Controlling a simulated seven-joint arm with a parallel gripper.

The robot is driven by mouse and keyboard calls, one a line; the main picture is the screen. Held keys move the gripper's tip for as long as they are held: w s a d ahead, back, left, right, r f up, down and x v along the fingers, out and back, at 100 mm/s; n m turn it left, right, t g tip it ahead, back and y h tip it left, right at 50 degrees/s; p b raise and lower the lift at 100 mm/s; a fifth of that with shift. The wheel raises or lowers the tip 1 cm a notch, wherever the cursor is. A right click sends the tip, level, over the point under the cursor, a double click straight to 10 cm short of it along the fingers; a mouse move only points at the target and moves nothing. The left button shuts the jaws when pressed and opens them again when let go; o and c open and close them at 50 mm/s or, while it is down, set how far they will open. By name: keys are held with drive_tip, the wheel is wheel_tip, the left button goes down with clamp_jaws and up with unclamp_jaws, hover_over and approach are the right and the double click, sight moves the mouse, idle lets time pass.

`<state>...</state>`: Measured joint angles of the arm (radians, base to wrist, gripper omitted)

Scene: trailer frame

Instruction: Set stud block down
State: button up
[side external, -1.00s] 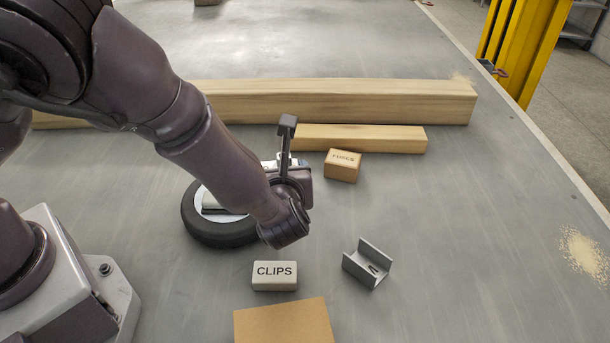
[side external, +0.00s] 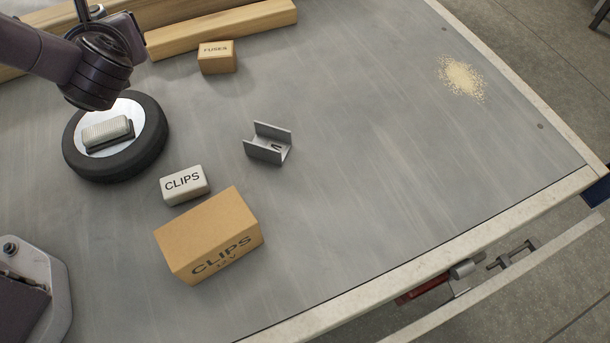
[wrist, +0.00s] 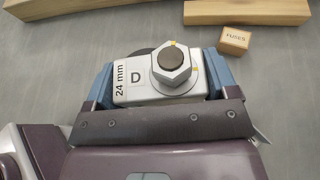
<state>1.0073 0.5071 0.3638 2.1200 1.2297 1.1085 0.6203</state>
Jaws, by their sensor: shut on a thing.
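The stud block (wrist: 135,88) is a silver-grey block marked "24 mm" and "D", with a large hex nut and dark stud end on top. In the wrist view it sits between the blue fingers of my gripper (wrist: 160,72), which is shut on it. In the side view my gripper is at the top left edge, partly cut off and hidden behind my wrist, so the block's underside and its height over the table cannot be told.
Nearby are a fuses box (side external: 216,58), metal channel (side external: 268,148), small clips box (side external: 184,186) and larger clips carton (side external: 207,237). Timbers (side external: 220,28) lie behind.

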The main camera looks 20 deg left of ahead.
drive_tip(key=shift+r, duration=0.85)
drive_tip(key=n+g, duration=0.1)
drive_tip(key=f+n+g+y, duration=0.1)
drive_tip(key=s, duration=0.1)
drive_tip(key=shift+d+f+n+g+y, duration=0.3)
drive_tip(key=shift+n+g, duration=0.1)
drive_tip(key=s+d+f+n+g+h, duration=0.35)
drive_tip(key=d+n+g, duration=0.25)
drive_tip(key=n+g, duration=0.3)
drive_tip(key=s+d+f+n+g+h, duration=0.3)
drive_tip(key=d+f+n+g, duration=0.1)
drive_tip(key=d+n+g, duration=0.4)
drive_tip(key=w+d+r+n+t+h, duration=0.1)
drive_tip(key=d+r+n+h, duration=0.4)
drive_tip(key=d+n+h, duration=0.25)
drive_tip(key=w+d+r+n+t+h, duration=0.1)
drive_tip(key=w+d+r+n+h, duration=0.1)
drive_tip(key=d+r+n+h, duration=0.4)
drive_tip(key=f, duration=0.6)
drive_tip(key=d+f+n+h, duration=0.1)
drive_tip(key=f, duration=0.6)
drive_tip(key=d+f+h, duration=0.1)
drive_tip(key=f, duration=0.6)
drive_tip(key=shift+s+d+f, duration=0.1)
drive_tip(key=shift+s+d, duration=0.05)
drive_tip(key=shift+d, duration=0.05)
wheel_tip(320, 180, down, 5)
drive_tip(key=shift+f, duration=0.1)
